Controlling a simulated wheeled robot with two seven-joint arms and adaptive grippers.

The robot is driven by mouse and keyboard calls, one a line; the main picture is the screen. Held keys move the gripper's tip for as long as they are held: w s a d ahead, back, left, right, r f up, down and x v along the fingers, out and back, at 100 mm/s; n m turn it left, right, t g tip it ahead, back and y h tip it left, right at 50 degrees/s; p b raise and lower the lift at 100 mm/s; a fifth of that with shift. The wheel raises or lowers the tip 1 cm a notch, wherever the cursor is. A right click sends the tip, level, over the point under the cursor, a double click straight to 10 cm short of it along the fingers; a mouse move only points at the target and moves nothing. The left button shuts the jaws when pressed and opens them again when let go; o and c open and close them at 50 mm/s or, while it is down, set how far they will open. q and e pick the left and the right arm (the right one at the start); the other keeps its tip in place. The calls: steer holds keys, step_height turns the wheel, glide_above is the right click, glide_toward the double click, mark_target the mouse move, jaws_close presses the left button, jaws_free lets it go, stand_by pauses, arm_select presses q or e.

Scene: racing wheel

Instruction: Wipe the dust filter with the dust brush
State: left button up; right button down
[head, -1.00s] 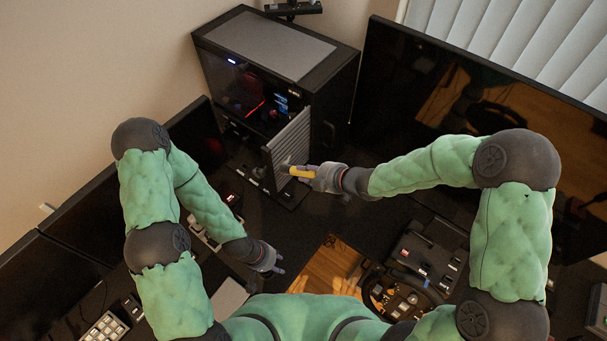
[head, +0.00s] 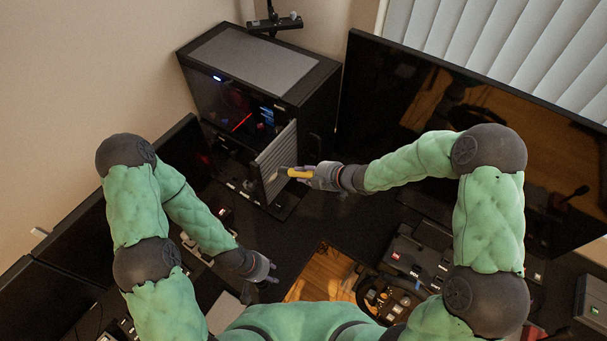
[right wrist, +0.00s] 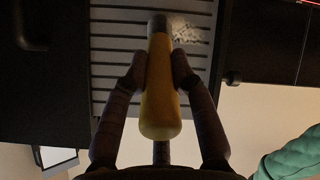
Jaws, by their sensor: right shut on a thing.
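The dust filter (head: 274,152) is a grey slatted panel standing upright at the open front of the black PC case. My right gripper (head: 312,174) is shut on the yellow handle of the dust brush (head: 299,173), at the filter's lower right part. In the right wrist view, the brush handle (right wrist: 160,100) sits between both fingers (right wrist: 160,68), and its dark collar lies over the slats (right wrist: 112,50). A pale patch shows beside the collar; whether it is bristles or dust I cannot tell. My left gripper (head: 271,272) hangs empty over the desk, its fingers apart.
The PC case (head: 314,102) stands at the back left of the desk. A large dark monitor (head: 450,110) is right of it, and more screens (head: 55,270) are at left. A racing wheel (head: 400,300) and control panels crowd the front right.

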steer(key=s+a+b, duration=0.4)
steer(key=s, duration=0.2)
steer(key=shift+a+b, duration=0.2)
steer(key=shift+b, duration=0.15)
stand_by(0.5)
steer(key=s+d+p, duration=0.1)
steer(key=s+d, duration=0.2)
steer(key=d, duration=0.2)
steer(key=shift+s, duration=0.3)
stand_by(0.5)
steer(key=shift+s+d+p, duration=0.2)
steer(key=shift+s+d, duration=0.25)
steer(key=shift+d, duration=0.15)
steer(key=shift+s+d+p, duration=0.2)
steer(key=shift+s+d, duration=0.2)
steer(key=shift+d, duration=0.2)
